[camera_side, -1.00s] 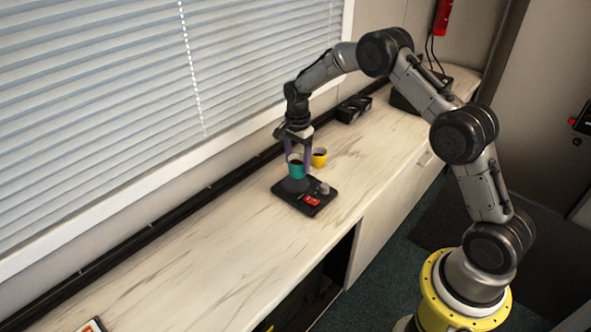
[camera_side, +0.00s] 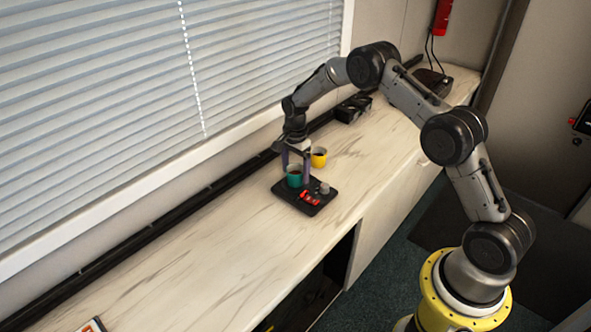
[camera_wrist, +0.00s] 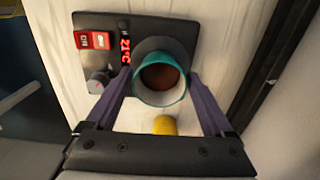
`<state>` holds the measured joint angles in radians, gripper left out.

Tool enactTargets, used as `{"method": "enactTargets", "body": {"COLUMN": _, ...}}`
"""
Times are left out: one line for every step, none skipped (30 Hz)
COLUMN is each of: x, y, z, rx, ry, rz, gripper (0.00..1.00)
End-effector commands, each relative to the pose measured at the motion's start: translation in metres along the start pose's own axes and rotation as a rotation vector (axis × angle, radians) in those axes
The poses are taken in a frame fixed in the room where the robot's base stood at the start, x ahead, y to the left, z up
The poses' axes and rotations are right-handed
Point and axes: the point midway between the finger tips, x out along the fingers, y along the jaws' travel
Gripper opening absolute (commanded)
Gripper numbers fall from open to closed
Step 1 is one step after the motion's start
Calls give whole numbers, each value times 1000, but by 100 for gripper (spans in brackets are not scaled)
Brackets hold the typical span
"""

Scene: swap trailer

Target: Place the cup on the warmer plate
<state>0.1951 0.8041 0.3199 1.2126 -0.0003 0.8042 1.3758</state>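The teal cup (camera_side: 294,177) stands upright on the warmer's round dark plate (camera_wrist: 189,42), with dark brown contents showing in the wrist view (camera_wrist: 160,78). The plate is on a black warmer base (camera_side: 318,207) on the counter. My gripper (camera_side: 297,178) points down with one purple finger on each side of the cup. In the wrist view the fingers (camera_wrist: 160,75) show narrow gaps to the cup's rim, so it looks open. The cup hides most of the plate.
A yellow cup (camera_side: 319,160) stands just behind the warmer, close to my gripper. The warmer has a grey knob (camera_wrist: 97,84), a red switch (camera_wrist: 90,40) and a lit red display (camera_wrist: 126,47).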

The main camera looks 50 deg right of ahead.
Motion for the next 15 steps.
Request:
{"method": "enactTargets", "body": {"x": 0, "y": 0, "z": 0, "rx": 0, "ry": 0, "rz": 1, "gripper": 98}}
{"method": "enactTargets", "body": {"x": 0, "y": 0, "z": 0, "rx": 0, "ry": 0, "rz": 1, "gripper": 100}}
{"method": "enactTargets", "body": {"x": 0, "y": 0, "z": 0, "rx": 0, "ry": 0, "rz": 1, "gripper": 100}}
{"method": "enactTargets", "body": {"x": 0, "y": 0, "z": 0, "rx": 0, "ry": 0, "rz": 1, "gripper": 100}}
{"method": "enactTargets", "body": {"x": 0, "y": 0, "z": 0, "rx": 0, "ry": 0, "rz": 1, "gripper": 100}}
{"method": "enactTargets", "body": {"x": 0, "y": 0, "z": 0, "rx": 0, "ry": 0, "rz": 1, "gripper": 100}}
{"method": "enactTargets", "body": {"x": 0, "y": 0, "z": 0, "rx": 0, "ry": 0, "rz": 1, "gripper": 100}}
{"method": "enactTargets", "body": {"x": 0, "y": 0, "z": 0, "rx": 0, "ry": 0, "rz": 1, "gripper": 100}}
{"method": "enactTargets", "body": {"x": -1, "y": 0, "z": 0, "rx": 0, "ry": 0, "rz": 0, "gripper": 100}}
{"method": "enactTargets", "body": {"x": -2, "y": 0, "z": 0, "rx": 0, "ry": 0, "rz": 0, "gripper": 100}}
{"method": "enactTargets", "body": {"x": -4, "y": 0, "z": 0, "rx": 0, "ry": 0, "rz": -1, "gripper": 100}}
{"method": "enactTargets", "body": {"x": -7, "y": 0, "z": 0, "rx": 0, "ry": 0, "rz": -1, "gripper": 100}}
{"method": "enactTargets", "body": {"x": -10, "y": 0, "z": 0, "rx": 0, "ry": 0, "rz": -2, "gripper": 100}}
{"method": "enactTargets", "body": {"x": -14, "y": 0, "z": 0, "rx": 0, "ry": 0, "rz": -1, "gripper": 100}}
{"method": "enactTargets", "body": {"x": -21, "y": 0, "z": 0, "rx": 0, "ry": 0, "rz": -2, "gripper": 100}}
